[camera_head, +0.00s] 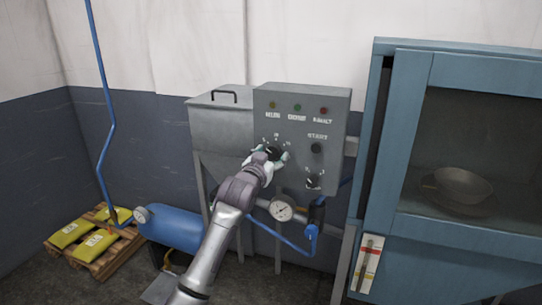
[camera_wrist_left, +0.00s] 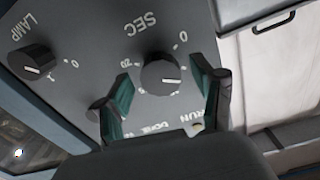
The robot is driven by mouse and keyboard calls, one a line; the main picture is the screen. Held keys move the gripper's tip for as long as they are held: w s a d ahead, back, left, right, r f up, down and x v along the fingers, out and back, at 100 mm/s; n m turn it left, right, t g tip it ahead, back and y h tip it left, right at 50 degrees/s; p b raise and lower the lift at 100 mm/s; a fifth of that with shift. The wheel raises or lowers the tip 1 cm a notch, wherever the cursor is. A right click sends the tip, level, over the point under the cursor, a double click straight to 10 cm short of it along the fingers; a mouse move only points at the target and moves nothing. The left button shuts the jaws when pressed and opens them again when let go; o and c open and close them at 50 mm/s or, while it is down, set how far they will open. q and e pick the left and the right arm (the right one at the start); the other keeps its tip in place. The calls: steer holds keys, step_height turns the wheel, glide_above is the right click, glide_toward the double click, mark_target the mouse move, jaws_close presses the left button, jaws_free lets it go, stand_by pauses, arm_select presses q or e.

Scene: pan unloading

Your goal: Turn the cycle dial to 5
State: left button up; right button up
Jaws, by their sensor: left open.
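The cycle dial, a round black knob with a white pointer line, sits on the grey control panel (camera_head: 262,108). In the left wrist view the dial (camera_wrist_left: 160,73) has "SEC" lettered beside it and its line points to the right of the picture. A 0 mark shows at its upper right; the other scale marks are too small or partly covered to read surely. My left gripper (camera_head: 271,154) is at the dial. In the wrist view its green-padded fingers (camera_wrist_left: 161,78) are open, one on each side of the knob, with gaps visible. My right gripper is not in view.
A LAMP knob (camera_wrist_left: 36,63) sits lower right on the panel in the head view, below a black START button (camera_head: 316,148). A pressure gauge (camera_head: 282,209) and blue pipe are below. A blue cabinet (camera_head: 405,140) holding a pan (camera_head: 462,184) stands to the right.

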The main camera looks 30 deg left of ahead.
arm_select(q)
steer(key=v, duration=1.2)
